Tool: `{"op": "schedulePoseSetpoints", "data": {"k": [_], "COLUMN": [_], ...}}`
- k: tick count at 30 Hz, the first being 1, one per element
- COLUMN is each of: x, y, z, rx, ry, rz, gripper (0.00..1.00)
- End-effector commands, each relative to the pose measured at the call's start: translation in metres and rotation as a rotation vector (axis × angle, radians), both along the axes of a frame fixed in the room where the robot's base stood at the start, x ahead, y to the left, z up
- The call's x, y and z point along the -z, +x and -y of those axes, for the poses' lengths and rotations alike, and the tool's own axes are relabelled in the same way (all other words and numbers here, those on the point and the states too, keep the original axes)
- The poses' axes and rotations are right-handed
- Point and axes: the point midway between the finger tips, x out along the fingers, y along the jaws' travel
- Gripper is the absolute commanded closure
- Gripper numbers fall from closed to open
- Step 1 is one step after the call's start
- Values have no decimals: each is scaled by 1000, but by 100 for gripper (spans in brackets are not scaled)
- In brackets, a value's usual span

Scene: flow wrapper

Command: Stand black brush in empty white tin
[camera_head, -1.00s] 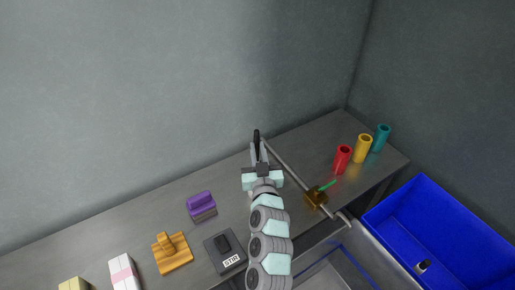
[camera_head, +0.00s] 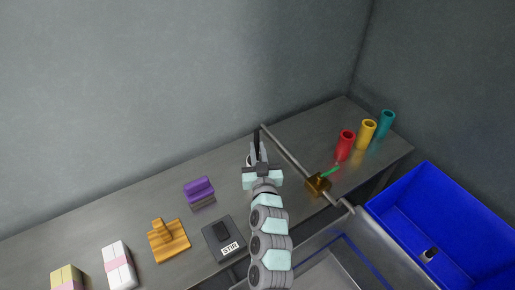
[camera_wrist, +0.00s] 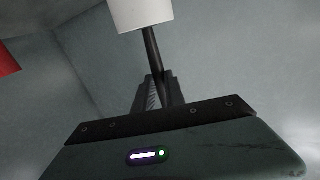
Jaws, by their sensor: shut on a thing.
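The black brush (camera_head: 257,137) is held upright in my gripper, its dark upper end showing above the fingers in the head view. My gripper (camera_wrist: 155,92) is shut on it; its thin black handle shows in the wrist view. The white tin (camera_wrist: 140,12) is at the top of the wrist view, where the handle meets its edge. Whether the handle is inside the tin or behind its edge, I cannot tell. In the head view the tin is mostly hidden by my gripper, with a pale edge (camera_head: 250,159) beside it.
Red (camera_head: 346,146), yellow (camera_head: 366,134) and teal (camera_head: 386,123) tins stand at the right. A rod (camera_head: 288,153) with a brass block (camera_head: 317,184) lies right of my arm. A purple block (camera_head: 199,190), a wooden piece (camera_head: 168,240) and a STIR plate (camera_head: 224,238) are left. A blue bin (camera_head: 440,200) is right.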

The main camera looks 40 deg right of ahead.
Motion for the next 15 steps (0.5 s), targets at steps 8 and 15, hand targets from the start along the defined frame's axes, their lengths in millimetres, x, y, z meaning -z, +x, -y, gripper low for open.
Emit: {"op": "schedulePoseSetpoints", "data": {"k": [8, 15], "x": [2, 2], "y": [0, 0], "z": [0, 0], "rx": [0, 0], "ry": [-1, -1], "rz": [1, 1], "gripper": [100, 75]}}
